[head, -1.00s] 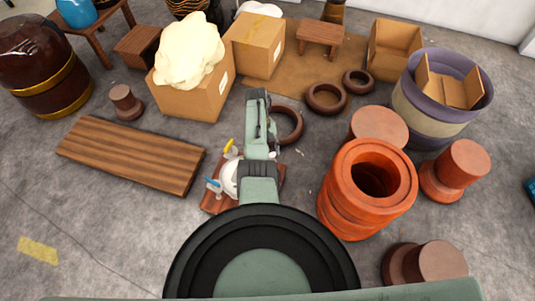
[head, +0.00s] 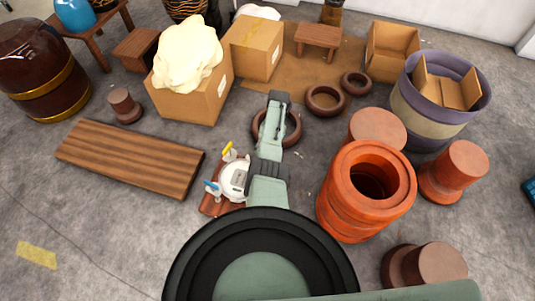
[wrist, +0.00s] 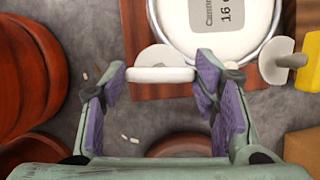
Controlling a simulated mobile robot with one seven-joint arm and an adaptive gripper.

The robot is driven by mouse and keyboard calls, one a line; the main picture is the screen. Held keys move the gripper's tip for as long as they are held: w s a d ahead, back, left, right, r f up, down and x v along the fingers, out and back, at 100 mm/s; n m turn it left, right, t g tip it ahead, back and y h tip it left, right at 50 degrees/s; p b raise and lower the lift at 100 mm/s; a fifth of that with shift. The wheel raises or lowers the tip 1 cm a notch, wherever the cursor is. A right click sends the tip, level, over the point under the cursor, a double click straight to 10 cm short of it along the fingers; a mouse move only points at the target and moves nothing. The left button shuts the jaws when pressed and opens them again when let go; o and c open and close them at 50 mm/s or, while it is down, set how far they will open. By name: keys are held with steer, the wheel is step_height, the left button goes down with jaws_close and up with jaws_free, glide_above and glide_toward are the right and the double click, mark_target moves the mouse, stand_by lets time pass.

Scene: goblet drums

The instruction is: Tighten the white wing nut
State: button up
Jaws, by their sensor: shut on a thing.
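The white wing nut (wrist: 160,74) shows in the wrist view as a pale bar in front of a white round piece at the drum's rim. My gripper (wrist: 160,80) has its purple pads at either end of the bar and is shut on it. The goblet drum (wrist: 228,22) has a white head with a printed label and a metal rim. In the head view, the drum (head: 234,178) lies on a reddish-brown wooden board, partly hidden by my arm. The gripper and white nut are hidden there.
A yellow wing nut (head: 229,150) and a blue one (head: 212,187) stand at the drum's left side. Orange-red stacked rings (head: 345,205) stand close on the right. A wooden plank (head: 130,158) lies to the left. Bare floor lies between plank and board.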

steer(key=shift+m, duration=0.5)
steer(key=o, duration=1.2)
steer(key=shift+c, duration=0.2)
steer(key=shift+r, duration=0.1)
steer(key=v, duration=1.1)
steer(key=shift+d+r, duration=0.25)
steer(key=shift+r, duration=0.15)
